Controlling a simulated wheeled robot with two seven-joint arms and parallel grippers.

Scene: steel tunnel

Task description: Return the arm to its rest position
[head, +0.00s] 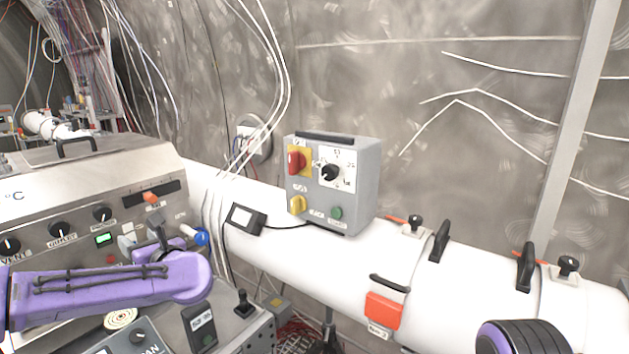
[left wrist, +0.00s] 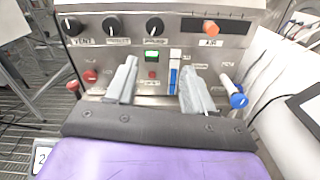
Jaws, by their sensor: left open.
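My left arm (head: 110,287), purple with dark cables, reaches in from the left in front of the steel control panel (head: 60,195). My left gripper (head: 143,240) is at the panel's front. In the left wrist view its two grey fingers (left wrist: 158,88) are spread apart with nothing between them. Behind them show the green display (left wrist: 152,56), a blue slider strip (left wrist: 173,74) and a row of black knobs (left wrist: 110,27). Whether the fingers touch the panel I cannot tell. My right gripper is not in view.
A blue-ended white lever (head: 196,236) sticks out close right of my gripper. A joystick (head: 243,303) and a small black box (head: 200,325) stand below. A grey switch box (head: 360,195) sits on the white pipe (head: 270,255). A purple-black part of mine shows bottom right.

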